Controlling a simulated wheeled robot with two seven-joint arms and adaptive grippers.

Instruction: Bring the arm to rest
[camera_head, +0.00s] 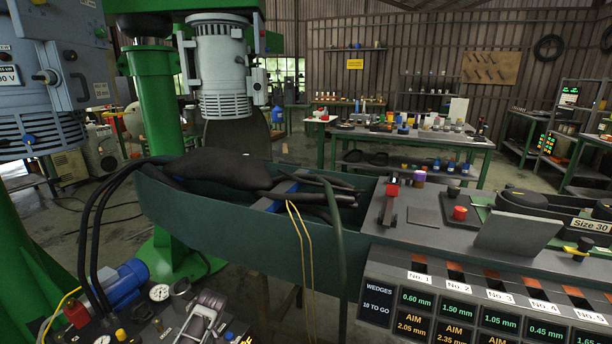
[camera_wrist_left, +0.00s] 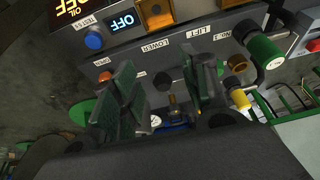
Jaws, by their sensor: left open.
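My left gripper (camera_wrist_left: 165,80) shows in the left wrist view, with its two green-faced fingers spread apart. Nothing shows held between them. The fingers are in front of a grey control panel (camera_wrist_left: 210,35) with labels that read LOWER and LIFT. Whether they touch the panel I cannot tell. My right gripper is in neither view.
In the head view a green trough (camera_head: 230,225) holds dark hoses. A wedge display (camera_head: 377,300) stands at front right.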

